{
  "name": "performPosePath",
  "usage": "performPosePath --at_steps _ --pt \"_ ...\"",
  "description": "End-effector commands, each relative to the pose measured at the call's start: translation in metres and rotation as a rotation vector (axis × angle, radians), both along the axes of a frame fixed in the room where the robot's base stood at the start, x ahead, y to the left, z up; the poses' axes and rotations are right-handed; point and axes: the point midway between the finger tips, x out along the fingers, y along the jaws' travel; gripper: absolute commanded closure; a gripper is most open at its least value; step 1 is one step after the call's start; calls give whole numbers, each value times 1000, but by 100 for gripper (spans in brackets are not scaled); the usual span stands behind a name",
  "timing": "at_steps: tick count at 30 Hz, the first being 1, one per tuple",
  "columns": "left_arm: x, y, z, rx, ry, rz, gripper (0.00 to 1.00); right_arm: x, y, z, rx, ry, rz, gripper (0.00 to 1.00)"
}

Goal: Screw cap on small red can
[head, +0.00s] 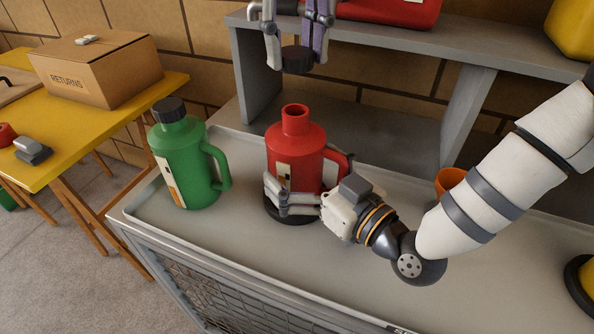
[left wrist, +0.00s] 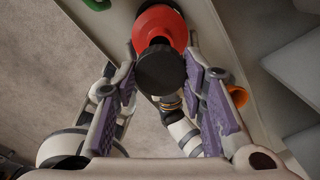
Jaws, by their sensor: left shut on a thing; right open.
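The small red can (head: 296,140) stands upright on the grey bench top, its neck open and bare, on a dark round base (head: 275,213). My left gripper (head: 296,56) is shut on a black cap (head: 297,62) and holds it above the neck, apart from it. In the left wrist view the cap (left wrist: 160,70) sits between the purple finger pads, with the red can (left wrist: 158,24) beyond it. My right gripper (head: 298,200) is open, its fingers at the can's lower body; its far finger is hidden, so contact is unclear.
A green can (head: 184,165) with a black cap stands to the left. An orange cup (head: 449,180) is partly behind my right arm. A grey shelf (head: 390,40) rises behind, bearing a red container (head: 390,10). A yellow table (head: 60,160) with a box (head: 100,70) stands left.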

Motion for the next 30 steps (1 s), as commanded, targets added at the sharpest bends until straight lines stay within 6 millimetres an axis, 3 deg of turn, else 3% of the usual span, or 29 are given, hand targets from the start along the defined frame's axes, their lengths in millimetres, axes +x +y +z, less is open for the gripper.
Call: performPosePath --at_steps 2,11,14,22,30 --pt "0 0 0 0 0 0 73 0 0 0 0 0 0 5" --pt "0 0 0 0 0 0 73 0 0 0 -1 -1 -1 72" --pt "0 1 -6 2 2 0 73 0 -1 0 -1 -1 -1 72" --pt "2 3 -45 2 7 0 73 0 -1 0 -2 -1 -2 72" --pt "3 3 -50 1 6 0 73 0 -1 0 -2 -1 -2 72"
